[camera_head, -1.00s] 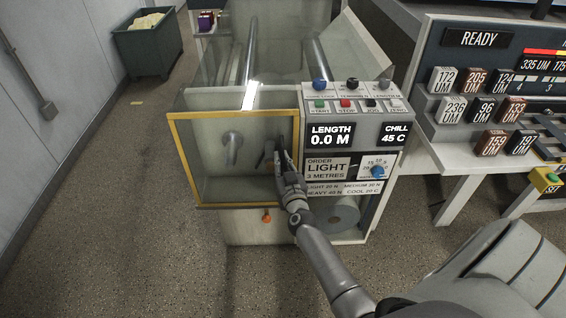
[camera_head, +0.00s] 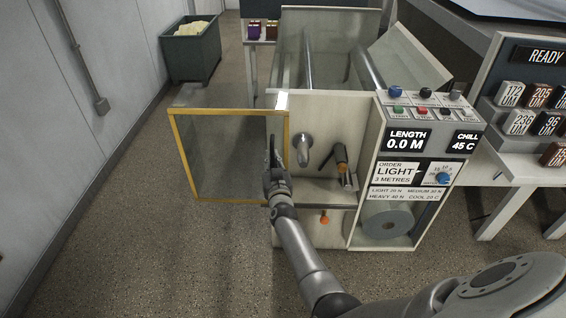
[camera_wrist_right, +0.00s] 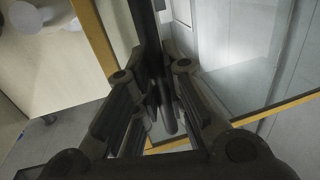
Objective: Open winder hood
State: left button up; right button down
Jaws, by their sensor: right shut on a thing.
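The winder hood (camera_head: 228,155) is a clear panel in a yellow frame. My right gripper (camera_head: 272,170) is at this right edge, shut on the hood's dark upright handle (camera_wrist_right: 148,45). In the wrist view the handle runs between the fingers (camera_wrist_right: 163,110), with yellow frame bars on either side. The fingers partly hide the handle. My left gripper is in neither view.
The control panel (camera_head: 425,140) and a grey roll (camera_head: 388,222) are to the right. Floor (camera_head: 130,240) is free at left, before a green bin (camera_head: 191,52).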

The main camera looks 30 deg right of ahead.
aim_at(261, 152)
jog(key=shift+w+a, duration=0.35)
jog(key=shift+a, duration=0.25)
jog(key=shift+w+a, duration=0.35)
jog(key=shift+a, duration=0.25)
jog(key=shift+w+a, duration=0.1)
jog(key=shift+a, duration=0.05)
jog(key=c, duration=1.5)
grip_release()
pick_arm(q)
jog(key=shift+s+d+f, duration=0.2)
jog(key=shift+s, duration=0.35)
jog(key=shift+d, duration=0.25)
